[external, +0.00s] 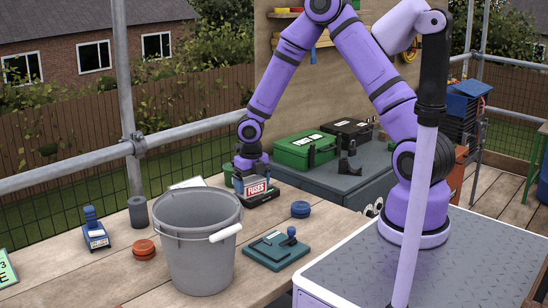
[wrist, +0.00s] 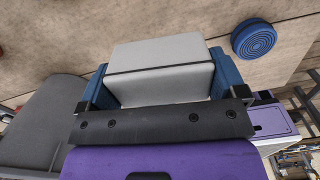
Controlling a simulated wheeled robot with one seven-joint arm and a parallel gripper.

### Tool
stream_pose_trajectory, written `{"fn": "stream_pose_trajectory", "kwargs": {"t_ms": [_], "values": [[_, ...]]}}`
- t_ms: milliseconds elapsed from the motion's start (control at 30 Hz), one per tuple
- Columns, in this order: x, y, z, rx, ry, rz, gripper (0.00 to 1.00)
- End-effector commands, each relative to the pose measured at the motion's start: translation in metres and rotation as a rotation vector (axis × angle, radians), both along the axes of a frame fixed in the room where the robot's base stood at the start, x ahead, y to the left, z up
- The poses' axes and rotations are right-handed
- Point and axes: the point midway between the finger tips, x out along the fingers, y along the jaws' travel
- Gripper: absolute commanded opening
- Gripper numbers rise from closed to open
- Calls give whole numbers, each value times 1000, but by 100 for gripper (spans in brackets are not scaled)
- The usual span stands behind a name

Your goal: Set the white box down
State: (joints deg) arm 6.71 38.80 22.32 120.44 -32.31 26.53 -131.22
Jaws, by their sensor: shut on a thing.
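The white box (external: 255,186), with a red FUSES label on its near side, is in the jaws of my gripper (external: 250,174) behind the bucket's right rim. In the wrist view the pale box (wrist: 160,58) fills the space between the blue fingers of my gripper (wrist: 162,78), one at each end. My gripper is shut on it.
A grey bucket (external: 195,250) stands close in front, left of the box. A blue ribbed disc (external: 300,209) lies to the right; it also shows in the wrist view (wrist: 254,38). A green case (external: 304,150) stands behind.

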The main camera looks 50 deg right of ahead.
Motion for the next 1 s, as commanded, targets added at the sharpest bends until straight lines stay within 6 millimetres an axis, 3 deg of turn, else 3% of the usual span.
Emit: {"fn": "stream_pose_trajectory", "kwargs": {"t_ms": [133,267,400,600,800,1000], "values": [[18,20,-2,-2,-5,11,65],[51,58,-3,-7,-15,29,65],[87,112,-4,-13,-25,48,65],[123,195,-5,-17,-33,70,65],[141,282,-4,-16,-34,90,65],[140,367,-3,-12,-29,106,65]]}}
